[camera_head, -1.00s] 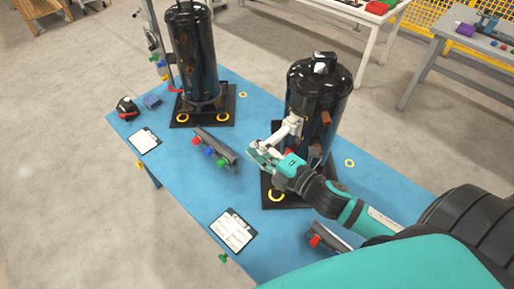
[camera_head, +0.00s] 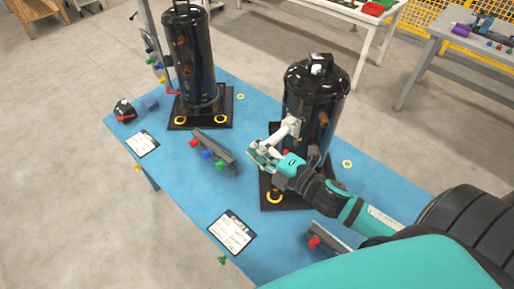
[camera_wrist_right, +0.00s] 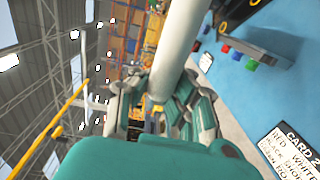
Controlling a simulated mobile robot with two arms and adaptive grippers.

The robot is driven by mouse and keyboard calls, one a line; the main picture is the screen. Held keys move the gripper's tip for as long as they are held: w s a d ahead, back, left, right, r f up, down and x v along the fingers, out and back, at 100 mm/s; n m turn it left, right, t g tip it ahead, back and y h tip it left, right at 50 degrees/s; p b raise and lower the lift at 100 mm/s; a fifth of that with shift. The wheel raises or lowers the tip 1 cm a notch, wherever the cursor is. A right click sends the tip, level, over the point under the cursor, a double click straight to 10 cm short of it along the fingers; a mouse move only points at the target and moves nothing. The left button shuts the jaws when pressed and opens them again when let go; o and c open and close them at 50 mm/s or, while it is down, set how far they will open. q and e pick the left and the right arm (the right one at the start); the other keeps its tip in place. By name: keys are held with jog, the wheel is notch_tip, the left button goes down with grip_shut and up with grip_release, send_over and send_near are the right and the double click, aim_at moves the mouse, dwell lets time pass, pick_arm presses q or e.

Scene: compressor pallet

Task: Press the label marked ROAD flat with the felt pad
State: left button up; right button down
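My right gripper (camera_head: 262,157) is beside the near black compressor (camera_head: 312,100), on its left front side. It is shut on a pale, rod-like tool (camera_head: 287,128), whose upper end reaches the compressor wall. In the right wrist view the tool's thick pale shaft (camera_wrist_right: 178,45) rises from between the teal fingers (camera_wrist_right: 165,108). I take it for the felt pad's handle; the pad face is hidden. I cannot make out the ROAD label or whether the pad touches it. My left gripper is not in view.
A second compressor (camera_head: 190,60) stands at the back of the blue table (camera_head: 185,190). A bracket with coloured knobs (camera_head: 213,150), a clipboard (camera_head: 143,143) and the CARD 2 clipboard (camera_head: 232,232) lie left and front. A red-knobbed bracket (camera_head: 325,240) is below my arm.

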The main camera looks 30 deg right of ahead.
dwell(0.6)
jog(key=a, duration=0.1)
jog(key=s+a, duration=0.1)
jog(key=a, duration=0.1)
jog(key=shift+a+p, duration=0.1)
jog(key=shift+p, duration=0.25)
jog(key=shift+w+d+f, duration=0.2)
jog(key=shift+d+f, duration=0.2)
jog(key=shift+d, duration=0.25)
jog(key=shift+w+d+f, duration=0.15)
jog(key=shift+d+f, duration=0.2)
jog(key=shift+d, duration=0.25)
jog(key=shift+w+d, duration=0.2)
jog(key=shift+d, duration=0.25)
dwell(0.7)
jog(key=shift+a, duration=0.15)
